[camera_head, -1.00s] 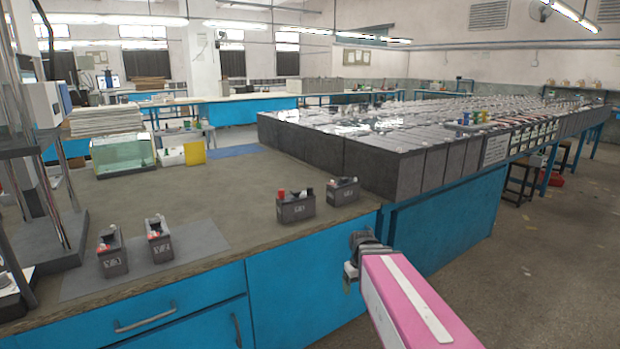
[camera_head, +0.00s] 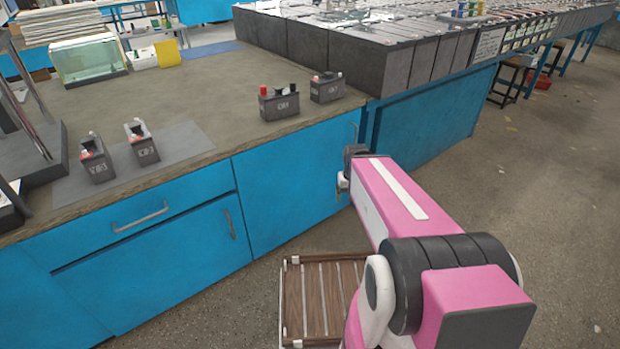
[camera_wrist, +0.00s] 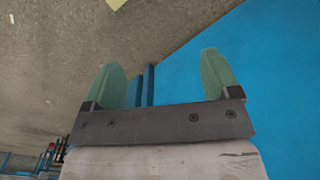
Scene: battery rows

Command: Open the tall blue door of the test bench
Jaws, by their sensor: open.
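The tall blue door (camera_head: 285,190) is the plain front panel at the right end of the bench. It looks shut, flush with the fronts beside it. My gripper (camera_head: 342,185) is in front of the door's right edge, mostly hidden behind my pink arm. In the wrist view my gripper (camera_wrist: 163,78) has its two green fingers wide apart with nothing between them. A large blue panel (camera_wrist: 262,60) fills the right side there. No handle is visible between the fingers.
A blue drawer (camera_head: 140,215) and a lower front with its own handle (camera_head: 230,223) are left of the door. Small batteries (camera_head: 279,103) stand on the worktop (camera_head: 195,95). A large battery block (camera_head: 345,62) is behind on the right. The floor (camera_head: 540,190) at right is clear.

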